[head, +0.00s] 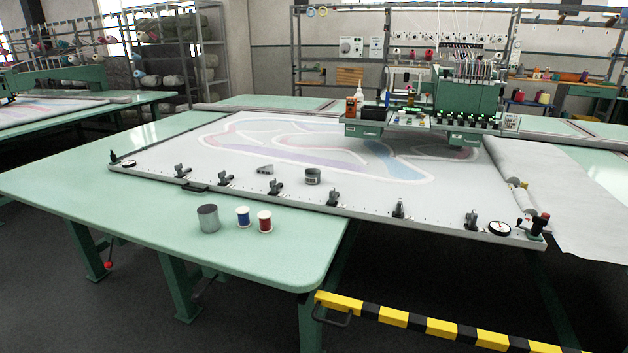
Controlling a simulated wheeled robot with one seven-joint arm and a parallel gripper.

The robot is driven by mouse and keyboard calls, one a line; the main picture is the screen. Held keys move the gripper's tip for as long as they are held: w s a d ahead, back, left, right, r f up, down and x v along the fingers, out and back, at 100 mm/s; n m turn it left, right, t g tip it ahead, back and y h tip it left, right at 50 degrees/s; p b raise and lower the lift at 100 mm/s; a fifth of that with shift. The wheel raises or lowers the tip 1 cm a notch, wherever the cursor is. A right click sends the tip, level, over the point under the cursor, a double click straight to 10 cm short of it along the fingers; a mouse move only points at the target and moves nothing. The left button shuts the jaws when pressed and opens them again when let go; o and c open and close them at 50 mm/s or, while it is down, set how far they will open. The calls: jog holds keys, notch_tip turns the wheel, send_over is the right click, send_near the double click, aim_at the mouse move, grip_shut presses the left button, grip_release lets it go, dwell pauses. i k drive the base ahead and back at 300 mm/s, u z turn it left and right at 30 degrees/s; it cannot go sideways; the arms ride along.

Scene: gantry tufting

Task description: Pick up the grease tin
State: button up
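Two metal cans could be the grease tin, and I cannot tell from this view which one it is. A plain grey cylinder (208,218) stands upright on the green table (110,190), near its front edge. A shorter, darker tin (313,177) with a lighter band stands on the stretched white cloth (225,165), just behind the frame's front rail. Both stand clear of other things. My gripper is not in view.
Blue (243,217) and red (265,222) thread spools stand right of the grey cylinder. Several black clamps line the front rail; a small grey block (265,170) lies near the darker tin. A green tufting head (468,95) stands behind. A yellow-black barrier (440,327) crosses front right.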

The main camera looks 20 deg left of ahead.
aim_at(312, 175)
jog(key=u, duration=0.05)
jog(key=k, duration=0.5)
jog(key=u, duration=1.7)
jog(key=i, duration=0.7)
jog(key=z, duration=0.65)
jog(key=i, duration=1)
jog(key=u, duration=0.05)
